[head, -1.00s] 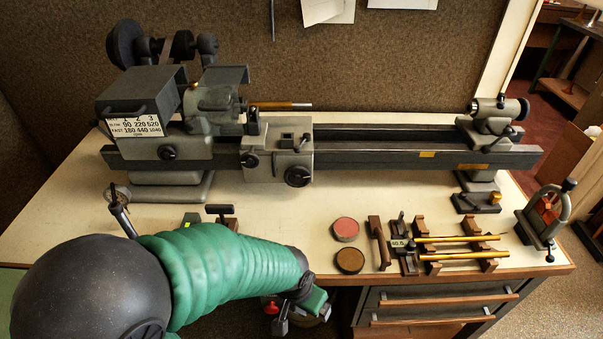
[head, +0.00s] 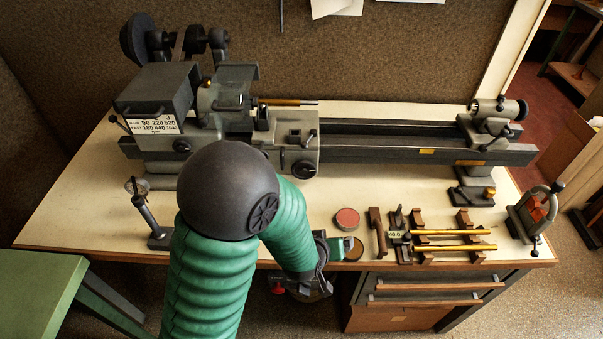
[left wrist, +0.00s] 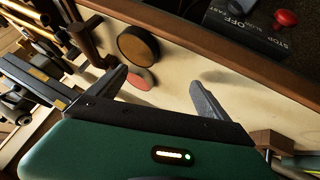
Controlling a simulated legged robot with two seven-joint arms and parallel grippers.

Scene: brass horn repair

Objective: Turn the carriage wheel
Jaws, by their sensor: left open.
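The carriage wheel (head: 304,167) is a dark round handwheel on the front of the grey lathe carriage (head: 290,152), in the middle-left of the head view. My left gripper (head: 338,246) is low at the bench's front edge, below and right of the wheel and clear of it. My arm partly hides the gripper in the head view. My right gripper is not in view.
A red tin (head: 347,218) and a brown tin (head: 353,249) lie near my gripper. A wooden rack with brass rods (head: 450,233) is to the right. A red stop button (left wrist: 286,18) sits on a dark box under the bench edge. Bench top between lathe and tins is clear.

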